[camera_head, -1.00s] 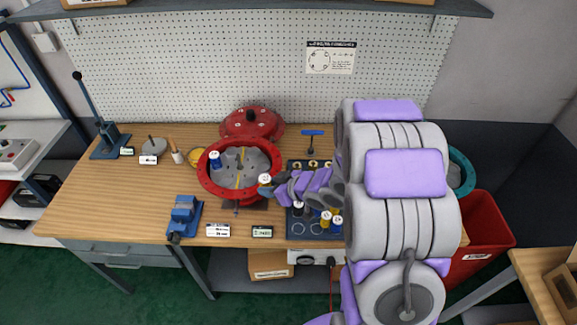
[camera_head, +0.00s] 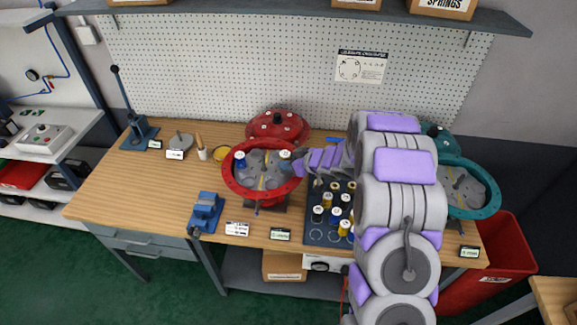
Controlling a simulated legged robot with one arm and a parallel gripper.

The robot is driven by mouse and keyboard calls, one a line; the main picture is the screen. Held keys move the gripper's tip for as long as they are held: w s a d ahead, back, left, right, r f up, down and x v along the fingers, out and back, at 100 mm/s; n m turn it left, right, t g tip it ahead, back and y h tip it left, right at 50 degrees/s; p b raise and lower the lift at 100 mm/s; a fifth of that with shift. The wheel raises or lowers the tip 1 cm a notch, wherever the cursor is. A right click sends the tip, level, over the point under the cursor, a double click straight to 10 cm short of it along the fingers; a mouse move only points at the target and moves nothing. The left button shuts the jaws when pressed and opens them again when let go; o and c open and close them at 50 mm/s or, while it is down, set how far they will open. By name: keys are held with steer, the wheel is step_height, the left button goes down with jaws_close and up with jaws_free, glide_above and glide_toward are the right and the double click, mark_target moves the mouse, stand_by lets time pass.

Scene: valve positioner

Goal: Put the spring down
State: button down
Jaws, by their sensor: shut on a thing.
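My gripper (camera_head: 293,166) is shut on a small spring with a pale top (camera_head: 285,156). It holds the spring over the right inner side of the open red housing (camera_head: 231,184). The spring's lower part is small in the picture, so I cannot tell whether it touches the housing floor. A blue spring with a white top (camera_head: 240,160) stands at the left inside the same housing. My arm comes in from the right and hides part of the bench behind it.
A dark tray (camera_head: 312,235) with several yellow, blue and black springs lies right of the housing. A red cover (camera_head: 277,128) is behind it. A teal housing (camera_head: 487,207) stands right of my arm. A blue vise (camera_head: 206,212) is at front left.

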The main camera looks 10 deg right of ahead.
steer(key=shift+w+d+f, duration=0.15)
steer(key=shift+w+d, duration=0.3)
steer(key=shift+w, duration=0.15)
step_height(320, 180, down, 3)
steer(key=shift+f+b, duration=0.2)
steer(key=shift+b, duration=0.35)
steer(key=shift+a+r, duration=0.1)
steer(key=shift+a, duration=0.05)
steer(key=shift+a, duration=0.1)
steer(key=c, duration=1)
jaws_free()
